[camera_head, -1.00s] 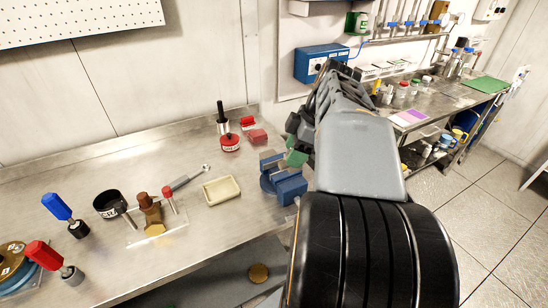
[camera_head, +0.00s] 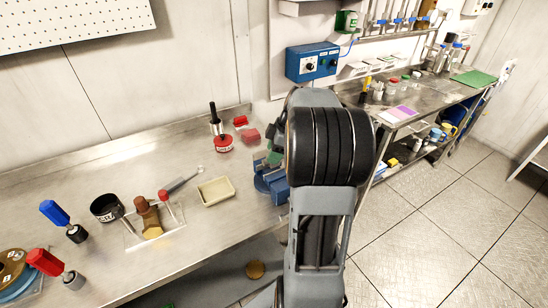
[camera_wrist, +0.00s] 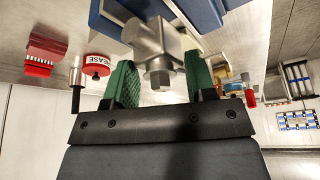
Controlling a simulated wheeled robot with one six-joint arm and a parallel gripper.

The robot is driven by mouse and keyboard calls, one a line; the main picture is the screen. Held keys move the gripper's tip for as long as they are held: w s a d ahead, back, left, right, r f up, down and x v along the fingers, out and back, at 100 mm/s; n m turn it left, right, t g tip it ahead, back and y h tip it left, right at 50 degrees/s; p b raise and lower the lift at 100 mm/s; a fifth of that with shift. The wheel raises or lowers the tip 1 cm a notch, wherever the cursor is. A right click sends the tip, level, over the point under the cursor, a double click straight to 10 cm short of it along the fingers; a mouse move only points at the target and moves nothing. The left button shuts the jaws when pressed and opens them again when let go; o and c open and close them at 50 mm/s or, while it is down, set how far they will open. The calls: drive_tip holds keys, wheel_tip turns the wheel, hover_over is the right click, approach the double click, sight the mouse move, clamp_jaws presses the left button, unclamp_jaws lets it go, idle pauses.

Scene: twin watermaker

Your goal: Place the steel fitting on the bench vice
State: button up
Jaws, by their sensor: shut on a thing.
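The steel fitting (camera_wrist: 157,45), a grey block with side stubs and a hex end, is between the green fingers of my gripper (camera_wrist: 160,78) in the wrist view. My gripper is shut on it. The blue bench vice (camera_head: 268,184) stands near the bench's right end. It also shows at the top of the wrist view (camera_wrist: 198,12), just beyond the fitting. Whether fitting and vice touch, I cannot tell. In the head view my arm covers part of the vice, and the fitting is hidden; only a little green of my gripper shows by the vice.
A cream tray (camera_head: 216,192) lies left of the vice. A red grease tin (camera_head: 223,144), a black-handled tool (camera_head: 214,118) and red blocks (camera_head: 250,136) stand behind it. Screwdrivers and a brown fitting (camera_head: 147,215) are farther left. Bare bench lies between.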

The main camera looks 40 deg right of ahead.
drive_tip(key=shift+f, duration=1.35)
drive_tip(key=shift+f, duration=0.2)
drive_tip(key=o, duration=1.2)
drive_tip(key=shift+r, duration=0.15)
